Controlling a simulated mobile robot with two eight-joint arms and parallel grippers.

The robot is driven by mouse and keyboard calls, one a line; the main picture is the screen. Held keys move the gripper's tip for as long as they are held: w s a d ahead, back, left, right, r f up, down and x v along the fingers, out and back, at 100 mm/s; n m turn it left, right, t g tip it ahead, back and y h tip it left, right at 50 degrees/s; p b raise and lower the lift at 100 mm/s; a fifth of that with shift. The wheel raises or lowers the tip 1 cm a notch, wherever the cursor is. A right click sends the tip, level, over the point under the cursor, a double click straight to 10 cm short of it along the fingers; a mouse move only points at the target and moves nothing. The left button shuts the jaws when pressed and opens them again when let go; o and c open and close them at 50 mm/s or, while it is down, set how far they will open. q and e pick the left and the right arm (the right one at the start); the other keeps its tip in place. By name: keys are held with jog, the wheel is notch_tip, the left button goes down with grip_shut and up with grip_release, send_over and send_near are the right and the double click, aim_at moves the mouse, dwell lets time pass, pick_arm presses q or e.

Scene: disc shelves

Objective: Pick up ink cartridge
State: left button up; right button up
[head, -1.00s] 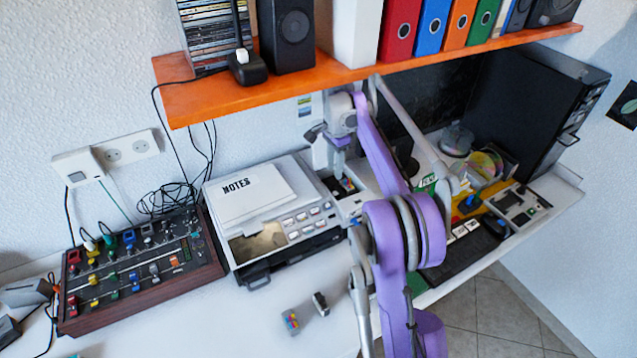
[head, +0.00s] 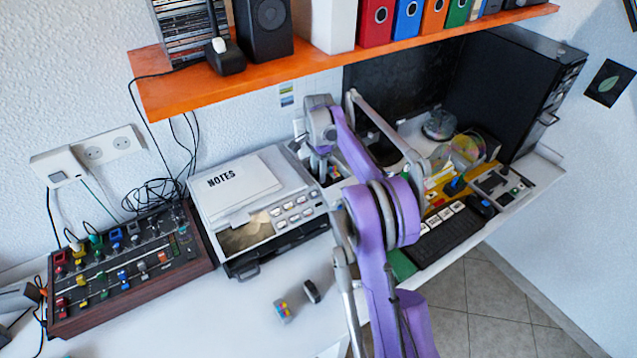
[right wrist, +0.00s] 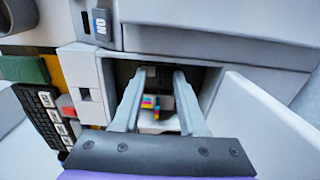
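My right gripper (head: 323,172) reaches down at the open compartment at the right end of the grey printer (head: 290,240). In the right wrist view the gripper (right wrist: 157,80) is open, its two fingers extending into the compartment (right wrist: 110,80). A small ink cartridge (right wrist: 150,103) with coloured marks shows between the fingers; I cannot tell whether either finger touches it. In the head view my arm and gripper mostly hide the compartment's inside. Another cartridge with coloured spots (head: 283,311) and a black one (head: 311,291) lie on the desk before the printer. My left gripper is not in view.
An orange shelf (head: 300,70) with speakers and binders hangs above the printer. A mixer (head: 130,265) stands at left. A keyboard (head: 450,238) and a black computer case (head: 515,90) are at right. The desk front (head: 190,320) is mostly clear.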

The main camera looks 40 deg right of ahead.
grip_shut()
dwell(1.2)
